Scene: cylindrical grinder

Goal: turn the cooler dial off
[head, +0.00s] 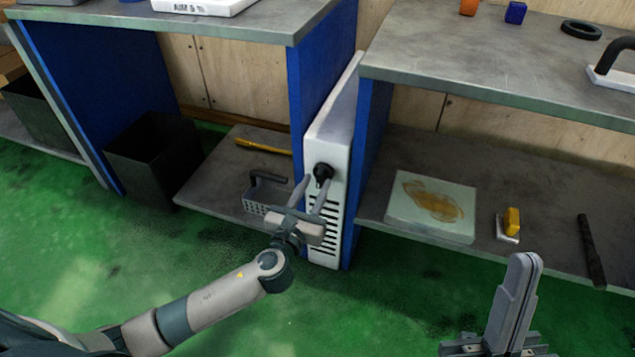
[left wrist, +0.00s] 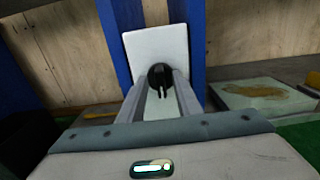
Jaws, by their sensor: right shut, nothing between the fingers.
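The cooler (head: 337,120) is a narrow white unit standing between two blue bench panels; its white front also shows in the left wrist view (left wrist: 143,50). Its black round dial (head: 323,171) sits on the front face above the dark vent slots. In the left wrist view the dial (left wrist: 160,76) has a ridge that points down. My left gripper (head: 317,184) is open, with its fingers pointing at the dial. In the left wrist view the dial shows between the two fingertips; I cannot tell if they touch it. My right gripper (head: 526,262) is shut and empty at the lower right.
A grey basket (head: 262,198) with a black handle and a yellow-handled tool (head: 263,147) lie on the left lower shelf. A black bin (head: 155,160) stands further left. A pale stained plate (head: 432,206), a yellow brush (head: 510,225) and a dark rod (head: 591,250) lie on the right lower shelf.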

